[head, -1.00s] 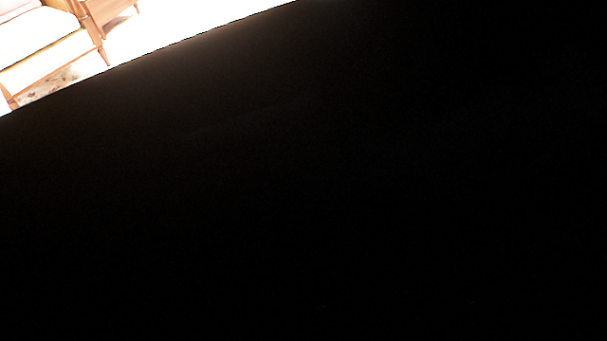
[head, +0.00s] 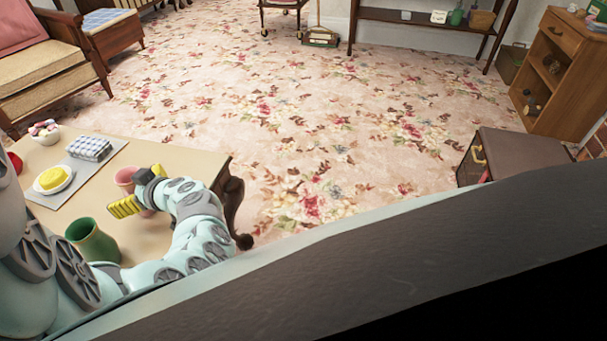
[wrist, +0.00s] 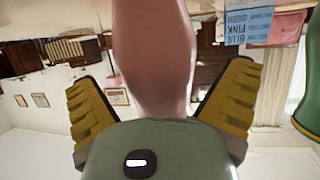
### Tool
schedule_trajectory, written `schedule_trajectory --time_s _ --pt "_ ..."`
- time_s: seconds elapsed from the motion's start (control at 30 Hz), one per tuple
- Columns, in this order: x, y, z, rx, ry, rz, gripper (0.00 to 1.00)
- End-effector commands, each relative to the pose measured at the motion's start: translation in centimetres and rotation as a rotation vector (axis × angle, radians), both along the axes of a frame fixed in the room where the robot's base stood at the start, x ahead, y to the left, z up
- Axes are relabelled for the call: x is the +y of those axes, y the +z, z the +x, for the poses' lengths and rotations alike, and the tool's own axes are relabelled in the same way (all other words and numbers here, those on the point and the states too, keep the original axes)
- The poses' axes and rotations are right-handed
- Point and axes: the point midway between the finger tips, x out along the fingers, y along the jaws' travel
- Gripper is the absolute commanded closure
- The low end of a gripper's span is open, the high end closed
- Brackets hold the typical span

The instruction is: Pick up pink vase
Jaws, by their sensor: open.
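The pink vase (head: 124,175) stands on the low table (head: 203,164), partly hidden behind my gripper in the head view. My gripper (head: 138,190) is at the vase with its yellow fingers apart. In the wrist view the pink vase (wrist: 155,55) fills the middle, between the two open fingers of my gripper (wrist: 160,92). A gap shows between each finger and the vase there.
A green vase (head: 98,243) stands close by, nearer my body. A yellow item (head: 52,178) on a plate, a silver ridged box (head: 90,148) and a bowl (head: 44,133) share the table. Open carpet (head: 300,130) lies beyond. A dark brown cabinet (head: 515,155) stands right.

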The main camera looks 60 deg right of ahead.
Motion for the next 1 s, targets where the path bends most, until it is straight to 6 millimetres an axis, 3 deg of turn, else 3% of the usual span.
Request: schedule_trajectory --time_s 0.23,1.0 --pt "0.07 0.02 0.08 0.000 0.001 0.000 0.02" --pt "0.05 0.07 0.08 -0.002 0.001 0.001 0.79"
